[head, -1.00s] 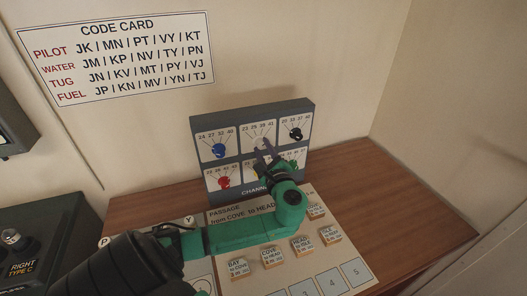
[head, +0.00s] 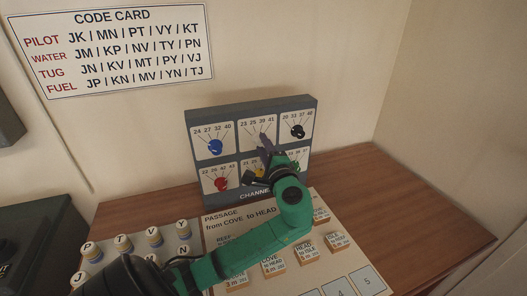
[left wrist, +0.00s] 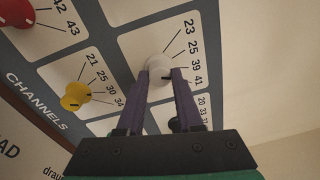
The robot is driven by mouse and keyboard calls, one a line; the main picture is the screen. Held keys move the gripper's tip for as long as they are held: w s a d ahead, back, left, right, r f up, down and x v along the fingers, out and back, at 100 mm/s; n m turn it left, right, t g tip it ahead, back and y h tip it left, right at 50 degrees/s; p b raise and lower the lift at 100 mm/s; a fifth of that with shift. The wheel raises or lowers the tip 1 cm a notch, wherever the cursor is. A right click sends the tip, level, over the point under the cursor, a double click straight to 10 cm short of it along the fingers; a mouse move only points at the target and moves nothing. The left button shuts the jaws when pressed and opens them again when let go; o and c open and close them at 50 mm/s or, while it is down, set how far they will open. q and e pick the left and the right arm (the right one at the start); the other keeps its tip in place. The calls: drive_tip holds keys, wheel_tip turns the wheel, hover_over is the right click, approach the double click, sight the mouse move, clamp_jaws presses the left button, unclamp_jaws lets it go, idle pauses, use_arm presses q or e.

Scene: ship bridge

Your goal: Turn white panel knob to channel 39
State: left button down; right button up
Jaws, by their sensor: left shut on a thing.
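The white knob (left wrist: 157,68) sits on a white plate of the grey channel panel (head: 247,101), top row middle, with lines to 23, 25, 39 and 41. My left gripper (left wrist: 161,75) is shut on the white knob, one purple finger on each side. A small dark mark on the knob's lower right seems to face the 39 and 41 side; its exact line is unclear. In the head view my left gripper (head: 268,150) reaches the panel from the front and hides most of the knob. My right gripper is not in view.
Close by on the panel are a blue knob (head: 214,147), a black knob (head: 297,131), a red knob (head: 221,184) and a yellow knob (left wrist: 75,96). A code card (head: 120,45) hangs on the wall. Lettered pegs and passage blocks stand in front. Wooden desk is bare at right.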

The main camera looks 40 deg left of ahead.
use_arm(q)
drive_tip(key=shift+f, duration=0.15)
drive_tip(key=c, duration=0.7)
unclamp_jaws()
drive_tip(key=shift+c, duration=0.2)
drive_tip(key=shift+o, duration=0.9)
drive_tip(key=b+v, duration=0.3)
drive_tip(key=v, duration=1.1)
drive_tip(key=shift+s+d, duration=0.2)
drive_tip(key=shift+d, duration=0.1)
